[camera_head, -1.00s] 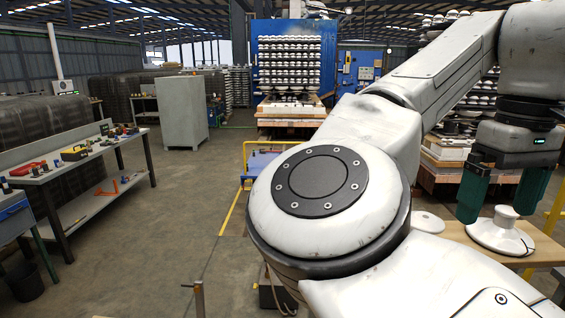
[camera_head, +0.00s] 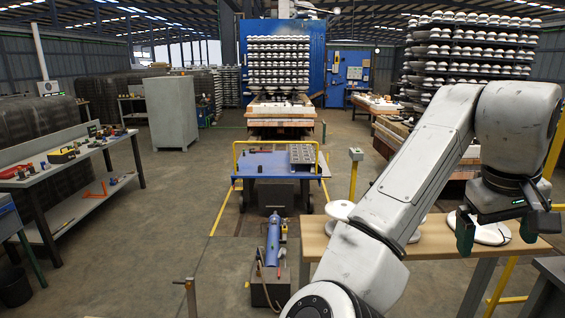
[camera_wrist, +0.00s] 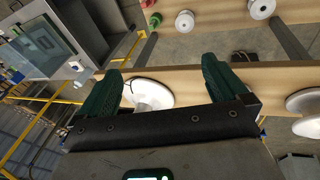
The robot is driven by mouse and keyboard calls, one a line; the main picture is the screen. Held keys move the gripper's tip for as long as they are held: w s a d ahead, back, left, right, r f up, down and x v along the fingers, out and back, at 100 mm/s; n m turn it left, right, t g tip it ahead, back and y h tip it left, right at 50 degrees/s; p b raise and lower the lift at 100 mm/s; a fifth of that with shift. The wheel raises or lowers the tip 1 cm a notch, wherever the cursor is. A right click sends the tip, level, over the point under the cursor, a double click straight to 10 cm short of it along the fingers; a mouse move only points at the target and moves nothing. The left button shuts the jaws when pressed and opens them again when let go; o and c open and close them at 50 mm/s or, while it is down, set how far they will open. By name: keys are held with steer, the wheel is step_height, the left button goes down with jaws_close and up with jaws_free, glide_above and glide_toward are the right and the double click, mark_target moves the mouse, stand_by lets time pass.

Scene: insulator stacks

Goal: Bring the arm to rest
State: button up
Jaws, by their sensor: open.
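My gripper (camera_head: 497,230) is open at the right of the head view, its green fingers pointing down near the wooden bench (camera_head: 440,243). A white insulator disc (camera_head: 490,236) on the bench shows behind and between the fingers. In the wrist view my gripper (camera_wrist: 162,82) is open and empty between the fingertips. A white disc (camera_wrist: 150,94) shows beyond the fingers and appears apart from them. My arm is bent at the right, its lower link hiding part of the bench.
A white disc (camera_head: 340,210) lies at the bench's left end. A blue cart (camera_head: 262,166) with yellow rails stands in the middle. A tool table (camera_head: 75,160) is at the left. Stacked insulators (camera_head: 470,65) stand at the back right. Floor at the left centre is clear.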

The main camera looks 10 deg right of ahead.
steer(key=d+f+t+h, duration=0.2)
steer(key=d+f+h, duration=0.2)
steer(key=f, duration=0.5)
steer(key=s+a+f+n+t+y, duration=0.1)
steer(key=a+f, duration=0.1)
steer(key=f, duration=0.4)
steer(key=s+a+f+n+t, duration=0.1)
steer(key=a+f+t, duration=0.1)
steer(key=f, duration=0.3)
steer(key=s+a+f+n+g+y, duration=0.1)
steer(key=s+a+f+y, duration=0.6)
steer(key=s+a+f, duration=0.75)
steer(key=s+f+g, duration=0.1)
steer(key=s+f, duration=0.1)
steer(key=s+f+g, duration=0.1)
steer(key=s+f, duration=0.1)
steer(key=s+f+g, duration=0.1)
steer(key=s+f, duration=0.1)
steer(key=s, duration=0.1)
steer(key=shift+d+f+m+h+b, duration=0.25)
steer(key=shift+f+m+h+b, duration=0.05)
steer(key=shift+f+h+b, duration=0.1)
